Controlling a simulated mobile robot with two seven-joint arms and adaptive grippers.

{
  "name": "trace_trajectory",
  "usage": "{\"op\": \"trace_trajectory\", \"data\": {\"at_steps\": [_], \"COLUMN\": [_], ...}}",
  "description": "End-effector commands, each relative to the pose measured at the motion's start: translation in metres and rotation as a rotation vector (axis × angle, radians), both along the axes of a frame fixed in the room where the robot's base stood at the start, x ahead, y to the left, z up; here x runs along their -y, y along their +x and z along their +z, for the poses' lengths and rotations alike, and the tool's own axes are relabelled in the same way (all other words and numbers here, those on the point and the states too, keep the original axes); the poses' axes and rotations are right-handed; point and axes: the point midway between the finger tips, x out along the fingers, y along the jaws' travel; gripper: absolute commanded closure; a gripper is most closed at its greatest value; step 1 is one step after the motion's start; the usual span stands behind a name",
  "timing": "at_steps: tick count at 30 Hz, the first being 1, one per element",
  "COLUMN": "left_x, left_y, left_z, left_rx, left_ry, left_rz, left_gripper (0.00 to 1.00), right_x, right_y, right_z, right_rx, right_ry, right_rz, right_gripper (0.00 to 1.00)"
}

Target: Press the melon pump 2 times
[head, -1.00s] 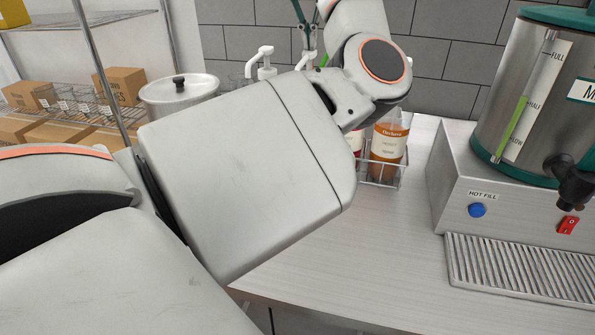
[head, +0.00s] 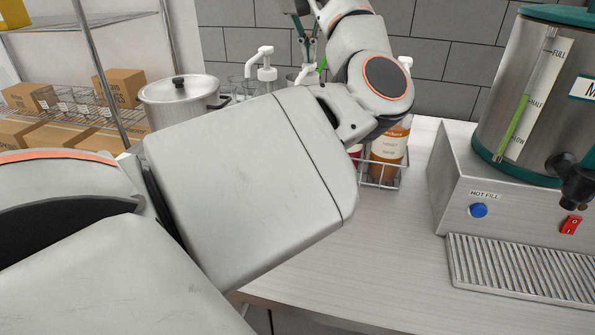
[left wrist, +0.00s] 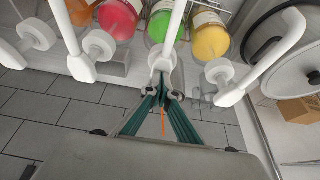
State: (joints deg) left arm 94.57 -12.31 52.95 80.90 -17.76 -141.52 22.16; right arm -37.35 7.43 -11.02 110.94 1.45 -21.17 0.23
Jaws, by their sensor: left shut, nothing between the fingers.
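The green bottle (left wrist: 170,25), which I take to be the melon one, stands in the row of pump bottles in the left wrist view, between a pink-red and a yellow bottle. Its white pump head (left wrist: 162,62) is just beyond my left gripper (left wrist: 163,93), whose fingertips are together with nothing between them. I cannot tell whether the tips touch the pump. In the head view my left gripper (head: 308,62) points down among the pumps, and my arm hides most of the bottles. My right gripper is not in view.
Neighbouring white pumps (head: 266,72) stand close on both sides. An orange bottle (head: 388,150) sits in a wire rack (head: 378,183). A lidded pot (head: 180,98) is at the left, and a steel hot-fill dispenser (head: 455,195) at the right. The counter between rack and dispenser is clear.

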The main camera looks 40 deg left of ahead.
Motion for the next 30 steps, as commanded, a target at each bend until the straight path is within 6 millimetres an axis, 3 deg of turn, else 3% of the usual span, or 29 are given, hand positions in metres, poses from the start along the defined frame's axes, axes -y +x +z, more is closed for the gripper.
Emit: {"op": "trace_trajectory", "data": {"at_steps": [5, 18, 30], "left_x": [0.000, 0.000, 0.000], "left_y": [-0.001, 0.000, -0.001], "left_z": [-0.001, 0.023, 0.045], "left_rx": [-0.009, -0.009, -0.003], "left_ry": [-0.003, -0.003, 0.000], "left_rz": [-0.001, -0.001, -0.001], "left_gripper": [1.00, 1.00, 1.00], "right_x": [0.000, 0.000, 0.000], "right_y": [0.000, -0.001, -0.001], "right_z": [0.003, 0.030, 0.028], "right_rx": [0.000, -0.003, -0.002], "right_ry": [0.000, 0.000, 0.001], "right_rz": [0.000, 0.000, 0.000], "right_gripper": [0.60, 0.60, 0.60]}}
